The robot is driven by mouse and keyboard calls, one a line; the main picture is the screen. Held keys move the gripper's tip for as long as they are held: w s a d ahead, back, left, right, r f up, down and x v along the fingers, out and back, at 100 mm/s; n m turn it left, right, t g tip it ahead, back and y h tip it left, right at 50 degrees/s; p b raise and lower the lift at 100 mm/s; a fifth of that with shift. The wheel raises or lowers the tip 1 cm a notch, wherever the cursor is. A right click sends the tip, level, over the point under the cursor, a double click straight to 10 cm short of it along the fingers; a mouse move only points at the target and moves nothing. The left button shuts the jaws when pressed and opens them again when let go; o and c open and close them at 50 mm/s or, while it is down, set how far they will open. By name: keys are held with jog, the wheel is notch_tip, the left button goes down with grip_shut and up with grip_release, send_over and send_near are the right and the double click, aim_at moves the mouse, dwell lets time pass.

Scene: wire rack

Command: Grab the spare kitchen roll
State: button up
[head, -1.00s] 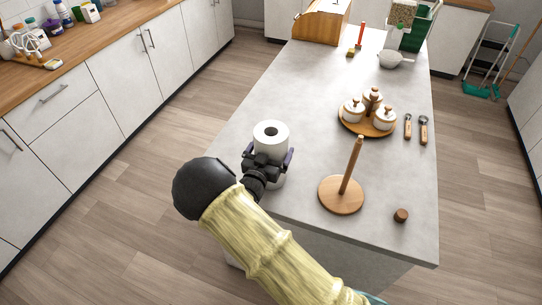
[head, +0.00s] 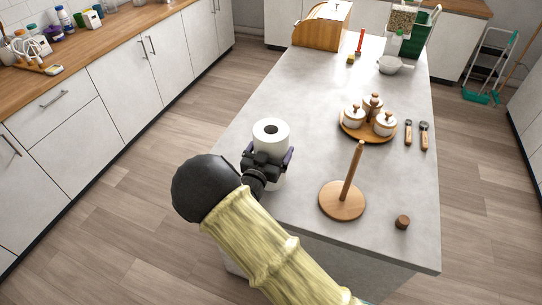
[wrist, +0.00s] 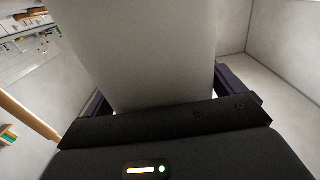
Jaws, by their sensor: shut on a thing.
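The white kitchen roll (head: 270,133) stands upright near the left edge of the grey island, its dark core hole facing up. My gripper (head: 268,160) is shut on its middle, one finger on each side. In the wrist view the roll (wrist: 145,50) fills the space between the fingers (wrist: 160,108). Whether the roll's base touches the island top is hard to tell, as my gripper hides part of it. A wooden roll holder (head: 342,200) with an upright peg stands to the right of the roll, empty. Its peg also shows at the left of the wrist view (wrist: 28,116).
A brown round knob (head: 402,222) lies near the front right. Behind are a wooden tray with lidded white pots (head: 369,130), two wooden-handled utensils (head: 416,135), a white pan (head: 394,65) and a bread box (head: 322,28). The island's left middle is clear.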

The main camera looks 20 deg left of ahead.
aim_at(268, 136)
notch_tip(268, 136, up, 7)
jog(key=shift+r+b, duration=0.1)
jog(key=shift+b, duration=0.65)
